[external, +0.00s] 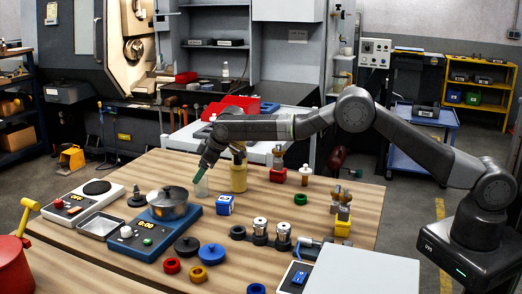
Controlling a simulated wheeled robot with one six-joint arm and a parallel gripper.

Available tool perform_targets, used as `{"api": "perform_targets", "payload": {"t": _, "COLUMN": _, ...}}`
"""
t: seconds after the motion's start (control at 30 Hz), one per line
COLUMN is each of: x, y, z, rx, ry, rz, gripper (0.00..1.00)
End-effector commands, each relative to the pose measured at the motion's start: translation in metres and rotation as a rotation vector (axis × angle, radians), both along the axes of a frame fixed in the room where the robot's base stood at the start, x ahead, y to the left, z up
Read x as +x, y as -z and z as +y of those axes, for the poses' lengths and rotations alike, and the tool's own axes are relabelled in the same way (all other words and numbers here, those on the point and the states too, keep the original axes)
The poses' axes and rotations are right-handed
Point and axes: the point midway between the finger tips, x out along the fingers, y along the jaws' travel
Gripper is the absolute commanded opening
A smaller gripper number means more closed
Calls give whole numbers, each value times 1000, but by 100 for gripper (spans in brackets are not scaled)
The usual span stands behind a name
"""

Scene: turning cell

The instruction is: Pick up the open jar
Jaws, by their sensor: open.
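A small clear jar (201,189) stands upright on the wooden table, just left of the blue-and-white box. No lid shows on it. My gripper (199,176) points down and to the left, with its tips at the top of the jar. The jaws are open. At this size I cannot tell whether the tips are around the jar's rim or in front of it.
A yellow bottle (238,177) stands close behind my gripper on the right. A pot (167,206) stands on a blue scale (150,238) to the left. Several coloured rings and discs lie toward the front.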

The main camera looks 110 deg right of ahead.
Motion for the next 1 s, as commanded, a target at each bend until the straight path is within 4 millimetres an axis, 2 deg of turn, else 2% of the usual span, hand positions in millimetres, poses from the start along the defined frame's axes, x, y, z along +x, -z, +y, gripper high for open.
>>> {"api": "perform_targets", "payload": {"t": 0.13, "x": 0, "y": 11, "z": 0, "rx": 1, "ry": 0, "rz": 2, "gripper": 72}}
{"api": "perform_targets", "payload": {"t": 0.27, "x": 0, "y": 30, "z": 0, "rx": 2, "ry": 0, "rz": 2, "gripper": 72}}
{"api": "perform_targets", "payload": {"t": 0.5, "x": 10, "y": 48, "z": -9, "rx": 0, "ry": 0, "rz": 0, "gripper": 72}}
{"api": "perform_targets", "payload": {"t": 0.87, "x": 12, "y": 53, "z": -10, "rx": 0, "ry": 0, "rz": 0, "gripper": 72}}
{"api": "perform_targets", "payload": {"t": 1.0, "x": 12, "y": 52, "z": -10, "rx": 0, "ry": 0, "rz": 0, "gripper": 45}}
